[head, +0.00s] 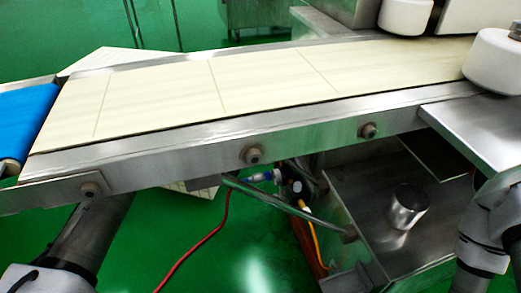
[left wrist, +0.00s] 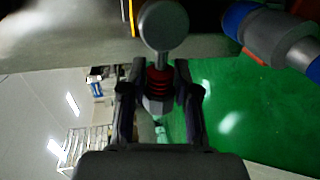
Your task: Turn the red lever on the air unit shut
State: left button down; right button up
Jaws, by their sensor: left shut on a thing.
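The air unit (head: 294,185) hangs under the conveyor in the head view, with a dark round part and a blue fitting (head: 262,177). I cannot make out its red lever there. In the left wrist view my left gripper (left wrist: 159,76) is shut on a red part (left wrist: 158,85), which looks like the lever; the fingers hide much of it. A grey round disc (left wrist: 163,25) stands just beyond the fingertips. In the head view my left arm passes under the conveyor, and its gripper is hidden. My right gripper is out of view; only that arm shows at the right.
The cream conveyor belt (head: 270,80) and its steel side rail (head: 200,150) lie above the unit. A red hose (head: 205,240) hangs below. A metal cup (head: 408,207) stands on a steel shelf (head: 375,255). A blue and grey cylinder (left wrist: 275,35) is close to the right of the left gripper.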

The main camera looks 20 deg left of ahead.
pick_arm(q)
jog(key=shift+w+a+r, duration=0.15)
jog(key=shift+w+r, duration=0.05)
jog(key=c, duration=1.1)
grip_release()
jog(key=shift+o, duration=1.3)
jog(key=shift+f, duration=0.2)
jog(key=v, duration=1.2)
